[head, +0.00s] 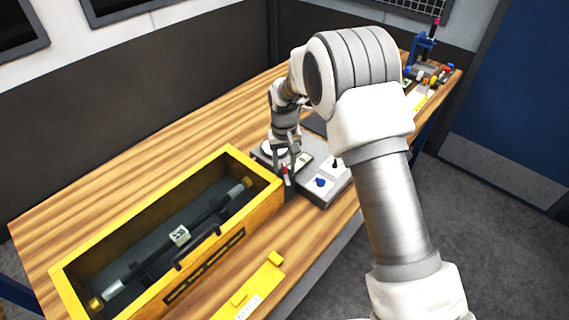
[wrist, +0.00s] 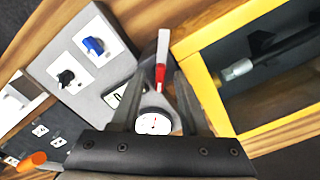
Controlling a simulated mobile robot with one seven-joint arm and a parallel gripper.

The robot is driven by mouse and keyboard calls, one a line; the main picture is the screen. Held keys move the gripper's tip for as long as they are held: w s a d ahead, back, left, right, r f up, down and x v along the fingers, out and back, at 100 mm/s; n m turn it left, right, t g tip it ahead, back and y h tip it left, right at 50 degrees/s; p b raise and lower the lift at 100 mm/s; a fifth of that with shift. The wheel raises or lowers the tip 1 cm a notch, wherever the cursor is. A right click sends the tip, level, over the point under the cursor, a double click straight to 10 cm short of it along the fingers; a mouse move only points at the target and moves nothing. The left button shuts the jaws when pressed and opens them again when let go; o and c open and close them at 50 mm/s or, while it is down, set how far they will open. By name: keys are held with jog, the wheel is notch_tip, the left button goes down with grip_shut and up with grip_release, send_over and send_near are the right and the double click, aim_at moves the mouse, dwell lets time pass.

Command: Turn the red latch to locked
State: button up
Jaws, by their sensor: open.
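The red latch (wrist: 160,75) is a small red lever in the wrist view, with a pale grey metal piece (wrist: 163,45) beyond it. It lies between the two fingers of my gripper (wrist: 158,88), which is open. I cannot tell whether either finger touches it. In the head view my gripper (head: 284,164) reaches down at the near left of a grey control box (head: 318,192), beside the yellow case. The red latch (head: 286,174) shows there only as a small red spot, partly hidden by the fingers.
The grey box carries a blue knob (wrist: 93,46), a black knob (wrist: 66,77) and a round white dial (wrist: 154,122). The open yellow case (head: 228,156) holds a long bar tool (head: 180,236). A yellow bracket (head: 262,283) lies in front. The back left of the bench is clear.

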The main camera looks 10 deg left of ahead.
grip_shut()
jog(key=shift+m, duration=0.3)
jog(key=m+b, duration=0.2)
jog(key=m, duration=0.1)
jog(key=shift+m+b, duration=0.3)
jog(key=shift+b, duration=0.05)
jog(key=m+b, duration=0.1)
jog(key=m, duration=0.4)
jog(key=shift+r+m, duration=0.1)
jog(key=shift+m, duration=0.3)
jog(key=shift+m+b, duration=0.3)
grip_release()
